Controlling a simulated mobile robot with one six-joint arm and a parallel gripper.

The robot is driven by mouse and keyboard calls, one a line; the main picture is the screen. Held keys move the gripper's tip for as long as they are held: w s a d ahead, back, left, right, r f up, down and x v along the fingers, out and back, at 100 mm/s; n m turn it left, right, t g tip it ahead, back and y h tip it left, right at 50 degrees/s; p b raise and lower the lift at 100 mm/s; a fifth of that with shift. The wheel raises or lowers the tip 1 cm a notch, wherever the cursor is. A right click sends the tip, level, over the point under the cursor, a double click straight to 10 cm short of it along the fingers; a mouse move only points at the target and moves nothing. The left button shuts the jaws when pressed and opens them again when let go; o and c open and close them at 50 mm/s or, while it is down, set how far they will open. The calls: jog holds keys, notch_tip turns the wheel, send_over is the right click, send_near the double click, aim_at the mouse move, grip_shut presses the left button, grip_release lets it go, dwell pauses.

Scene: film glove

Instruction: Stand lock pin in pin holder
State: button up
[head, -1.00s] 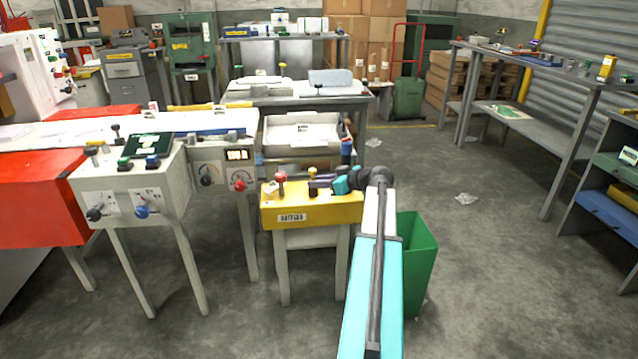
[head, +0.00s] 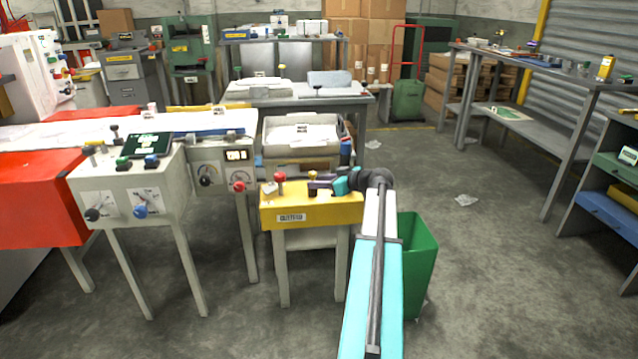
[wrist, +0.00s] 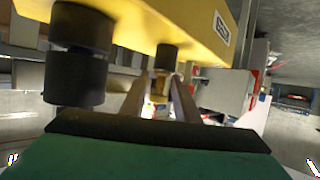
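The yellow box (head: 335,212) stands on pale legs at the centre of the head view. A small brass-yellow piece, apparently the lock pin (head: 313,175), stands about upright over its top, close to my gripper (head: 322,184). In the wrist view the two fingers of my gripper (wrist: 161,82) lie on either side of this brass piece (wrist: 158,88). A short black round part, perhaps the pin holder (wrist: 168,56), sits between it and the yellow box. I cannot tell whether the fingers touch the brass piece or how it meets the black part.
A red-topped knob (head: 280,177) stands left of the brass piece on the box. A large black cylinder (wrist: 78,60) is close by in the wrist view. A white control panel (head: 135,185) stands left; a green bin (head: 420,262) is right. Floor on the right is mostly clear.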

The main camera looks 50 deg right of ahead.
jog(key=shift+a+f, duration=0.4)
jog(key=shift+f, duration=0.05)
jog(key=shift+r+p, duration=0.4)
jog(key=shift+p, duration=0.35)
jog(key=p+v, duration=0.1)
jog(key=v, duration=1.1)
jog(key=shift+d+r+p, duration=0.25)
jog(key=shift+r+p, duration=0.1)
jog(key=shift+r, duration=0.05)
jog(key=shift+w+f, duration=0.1)
